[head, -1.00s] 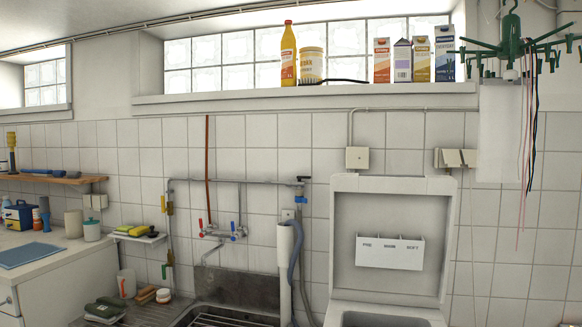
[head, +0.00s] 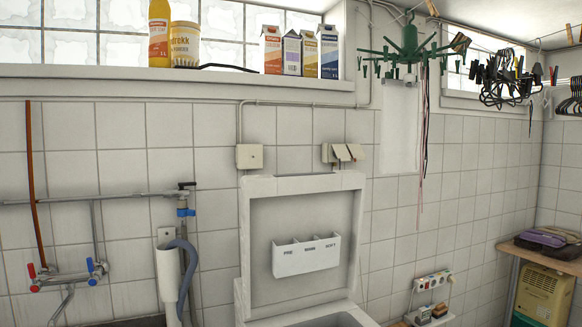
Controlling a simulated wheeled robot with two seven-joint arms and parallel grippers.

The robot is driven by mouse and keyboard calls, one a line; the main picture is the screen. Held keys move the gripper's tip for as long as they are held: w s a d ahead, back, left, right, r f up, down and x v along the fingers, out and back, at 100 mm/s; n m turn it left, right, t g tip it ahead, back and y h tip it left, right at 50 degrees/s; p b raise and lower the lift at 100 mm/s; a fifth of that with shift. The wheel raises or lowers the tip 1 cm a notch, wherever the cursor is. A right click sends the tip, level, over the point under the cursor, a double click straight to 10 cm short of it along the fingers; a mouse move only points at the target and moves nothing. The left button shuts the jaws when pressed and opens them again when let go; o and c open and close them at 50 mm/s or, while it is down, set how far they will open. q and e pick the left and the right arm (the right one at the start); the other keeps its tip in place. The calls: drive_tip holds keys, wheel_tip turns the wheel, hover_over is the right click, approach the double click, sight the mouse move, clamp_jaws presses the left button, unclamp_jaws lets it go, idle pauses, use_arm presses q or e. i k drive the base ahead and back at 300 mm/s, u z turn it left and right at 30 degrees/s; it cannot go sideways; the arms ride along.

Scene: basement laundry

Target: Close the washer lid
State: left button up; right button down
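The washer lid (head: 256,225) stands upright and open against the tiled wall in the head view. A white detergent tray (head: 306,256) with three labelled compartments is on its inner face. The washer top (head: 334,316) shows only at the bottom edge of the picture, with part of its opening. The rest of the washer is below the frame. Neither of my grippers is in view.
A grey drain hose (head: 183,270) and white pipe stand left of the lid. A green hanger (head: 408,45) with dangling cords hangs above and to the right. Cartons (head: 329,52) stand on the window sill. A small wall shelf (head: 430,316) is at the lower right.

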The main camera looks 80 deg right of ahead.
sight(301, 233)
drive_tip(key=z, duration=0.9)
drive_tip(key=i, duration=0.95)
drive_tip(key=z, duration=1.15)
